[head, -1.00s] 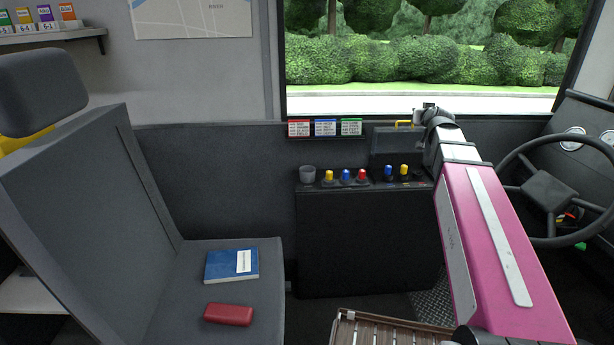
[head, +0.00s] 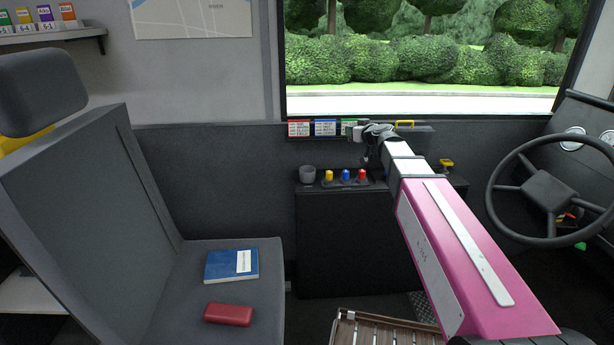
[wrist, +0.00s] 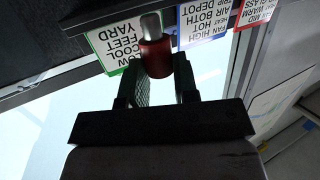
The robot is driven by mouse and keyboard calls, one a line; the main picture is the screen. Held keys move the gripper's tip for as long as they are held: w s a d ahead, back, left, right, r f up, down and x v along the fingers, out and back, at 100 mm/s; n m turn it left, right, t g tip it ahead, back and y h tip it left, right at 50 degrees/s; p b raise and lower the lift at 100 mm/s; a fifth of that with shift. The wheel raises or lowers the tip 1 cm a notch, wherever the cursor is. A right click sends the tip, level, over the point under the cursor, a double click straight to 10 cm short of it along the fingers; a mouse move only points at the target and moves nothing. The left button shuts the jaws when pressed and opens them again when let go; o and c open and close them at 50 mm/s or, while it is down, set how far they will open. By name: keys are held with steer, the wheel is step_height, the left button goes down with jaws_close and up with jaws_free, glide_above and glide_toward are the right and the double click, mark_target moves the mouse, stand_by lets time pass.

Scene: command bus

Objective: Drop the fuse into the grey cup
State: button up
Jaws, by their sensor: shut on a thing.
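My gripper (wrist: 160,92) is shut on the fuse (wrist: 155,58), a short red cylinder with a silver metal end, held between the two dark fingers in the wrist view. In the head view my gripper (head: 369,158) is above the right part of the console, right of the grey cup; the fuse cannot be made out there. The grey cup (head: 307,175) stands upright at the left end of the console top, apart from my gripper. The cup does not show in the wrist view.
Yellow, blue and red knob-like pieces (head: 345,176) stand on the console (head: 335,240) between cup and gripper. Red, blue and green label cards (head: 325,128) hang on the wall behind. A steering wheel (head: 548,190) is at right, a seat (head: 225,315) at left.

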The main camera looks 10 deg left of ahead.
steer(key=s+a+f+n+g+y, duration=0.2)
steer(key=a, duration=0.5)
steer(key=s+a+f+n+g+y, duration=0.1)
steer(key=s+a+n+g, duration=0.15)
steer(key=a, duration=0.45)
step_height(320, 180, down, 6)
steer(key=shift+s+d, duration=0.15)
steer(key=shift+d, duration=0.1)
steer(key=shift+f, duration=0.1)
steer(key=o, duration=1)
steer(key=v, duration=1)
steer(key=shift+s+d, duration=0.1)
steer(key=shift+d, duration=0.3)
